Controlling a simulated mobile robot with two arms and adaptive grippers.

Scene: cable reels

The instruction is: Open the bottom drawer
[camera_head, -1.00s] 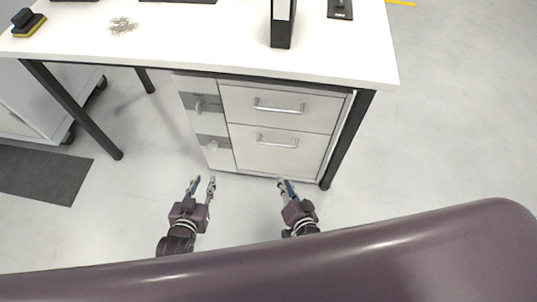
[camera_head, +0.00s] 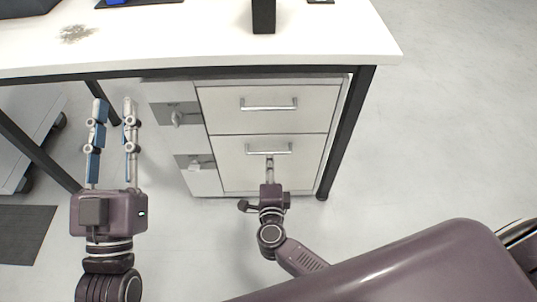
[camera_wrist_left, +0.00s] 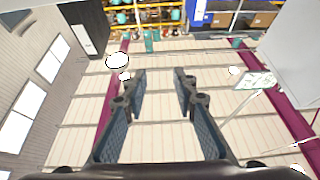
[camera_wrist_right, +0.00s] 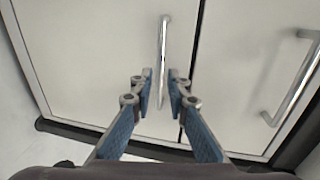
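The bottom drawer (camera_head: 240,172) of the grey cabinet under the desk is shut in the head view. Its silver bar handle (camera_head: 283,148) also shows in the right wrist view (camera_wrist_right: 164,45). My right gripper (camera_head: 269,160) points at this handle, its tips just below it in the head view. In the right wrist view my right gripper (camera_wrist_right: 160,78) is open, with the handle lined up between its fingers; I cannot tell whether they touch it. My left gripper (camera_head: 114,108) is open and empty, raised left of the cabinet; its open fingers show in the left wrist view (camera_wrist_left: 160,80).
The top drawer (camera_head: 225,115), also shut, has its own bar handle (camera_head: 255,107). The white desktop (camera_head: 190,45) overhangs the cabinet, with a dark desk leg (camera_head: 345,135) close on its right. The floor to the right is clear.

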